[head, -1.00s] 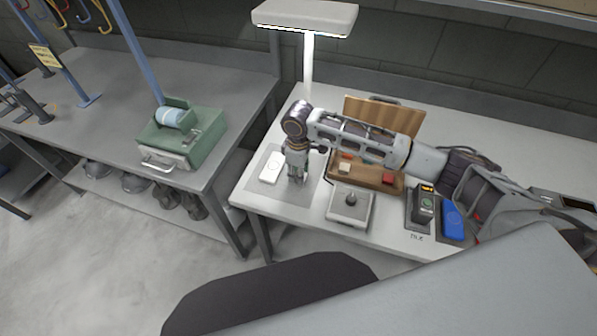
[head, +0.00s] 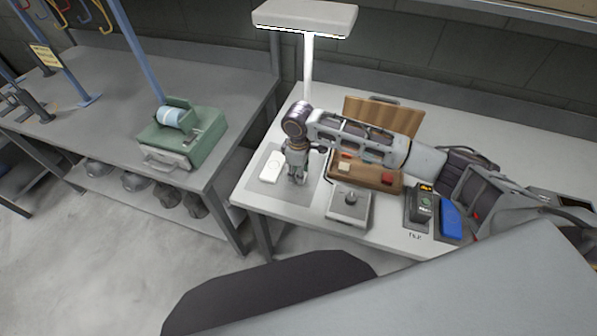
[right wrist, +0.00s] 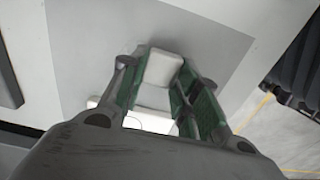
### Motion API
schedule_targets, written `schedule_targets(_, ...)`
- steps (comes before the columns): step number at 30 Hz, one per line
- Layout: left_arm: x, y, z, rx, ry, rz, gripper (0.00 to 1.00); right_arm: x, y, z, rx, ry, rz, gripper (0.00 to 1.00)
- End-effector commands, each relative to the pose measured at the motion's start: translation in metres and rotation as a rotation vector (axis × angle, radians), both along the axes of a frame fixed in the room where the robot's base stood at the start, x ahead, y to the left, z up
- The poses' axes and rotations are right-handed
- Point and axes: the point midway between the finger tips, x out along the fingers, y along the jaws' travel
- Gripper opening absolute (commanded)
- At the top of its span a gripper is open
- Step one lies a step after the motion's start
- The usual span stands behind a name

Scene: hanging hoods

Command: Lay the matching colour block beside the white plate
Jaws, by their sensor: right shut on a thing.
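The white plate (head: 269,171) lies flat on a grey mat (head: 258,181) at the left of the right-hand bench. My right gripper (head: 297,180) points down just right of the plate, over the mat. In the right wrist view its green-lined fingers (right wrist: 157,88) are shut on a pale, whitish block (right wrist: 162,68). A bright white surface, seemingly the plate (right wrist: 148,120), shows beyond the fingers. I cannot tell whether the block touches the mat. My left gripper is not in view.
An open wooden box (head: 372,181) behind my right arm holds a cream block (head: 343,168) and a red block (head: 387,178). A grey knob unit (head: 349,205), a dark device (head: 420,205) and a blue item (head: 451,221) stand right. A lamp post (head: 308,65) rises behind.

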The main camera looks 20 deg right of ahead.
Motion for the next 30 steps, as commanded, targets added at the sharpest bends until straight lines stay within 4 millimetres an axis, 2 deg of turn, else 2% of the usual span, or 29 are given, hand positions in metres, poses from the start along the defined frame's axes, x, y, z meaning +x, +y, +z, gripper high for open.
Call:
schedule_targets(29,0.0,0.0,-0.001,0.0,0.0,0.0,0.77,0.0,0.0,-0.012,0.0,0.0,0.0,0.08)
schedule_targets(30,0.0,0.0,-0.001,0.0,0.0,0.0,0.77,0.0,0.0,-0.011,0.001,-0.001,0.0,0.35)
